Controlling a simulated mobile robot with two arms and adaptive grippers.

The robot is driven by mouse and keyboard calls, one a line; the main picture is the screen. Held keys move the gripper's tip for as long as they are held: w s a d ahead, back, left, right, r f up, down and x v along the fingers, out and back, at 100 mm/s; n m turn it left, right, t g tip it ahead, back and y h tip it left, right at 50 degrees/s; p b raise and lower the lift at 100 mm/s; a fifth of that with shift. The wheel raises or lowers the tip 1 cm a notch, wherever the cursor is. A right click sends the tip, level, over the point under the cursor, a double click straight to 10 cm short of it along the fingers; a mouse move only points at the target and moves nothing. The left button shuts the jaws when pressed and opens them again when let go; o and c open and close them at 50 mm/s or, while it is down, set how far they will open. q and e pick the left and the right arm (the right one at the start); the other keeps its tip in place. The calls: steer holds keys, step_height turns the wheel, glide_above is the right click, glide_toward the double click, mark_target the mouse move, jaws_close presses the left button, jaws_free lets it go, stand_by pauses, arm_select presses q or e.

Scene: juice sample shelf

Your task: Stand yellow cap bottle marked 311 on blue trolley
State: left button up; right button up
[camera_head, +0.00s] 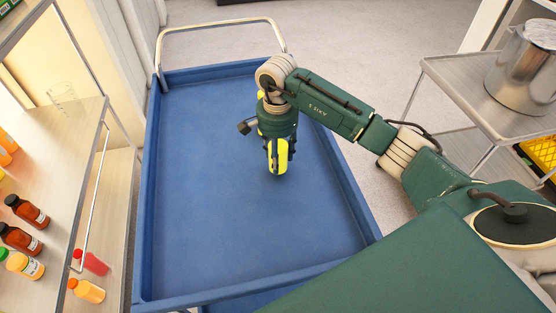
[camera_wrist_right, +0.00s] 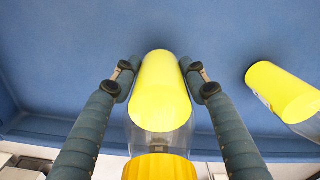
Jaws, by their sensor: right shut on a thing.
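My right gripper (camera_head: 277,160) points down over the blue trolley (camera_head: 200,220). It is shut on a yellow bottle (camera_wrist_right: 160,92), with a finger on each side of it in the right wrist view. The bottle's ribbed yellow-orange cap (camera_wrist_right: 160,167) is at the bottom edge of that view, with a clear part between. No number is readable on it. In the head view only slim yellow parts show around the dark fingers. I cannot tell whether the bottle touches the trolley floor. My left gripper is in neither view.
A second yellow, partly clear object (camera_wrist_right: 283,90) is right of the held bottle in the wrist view. The trolley's left and front floor is bare inside raised rims. A shelf (camera_head: 40,130) with several bottles stands left; a rack with a metal pot (camera_head: 525,70) stands right.

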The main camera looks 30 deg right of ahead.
step_height(320, 180, down, 2)
steer(key=shift+f, duration=0.2)
steer(key=shift+f, duration=0.25)
steer(key=o, duration=1.4)
steer(key=shift+r, duration=0.1)
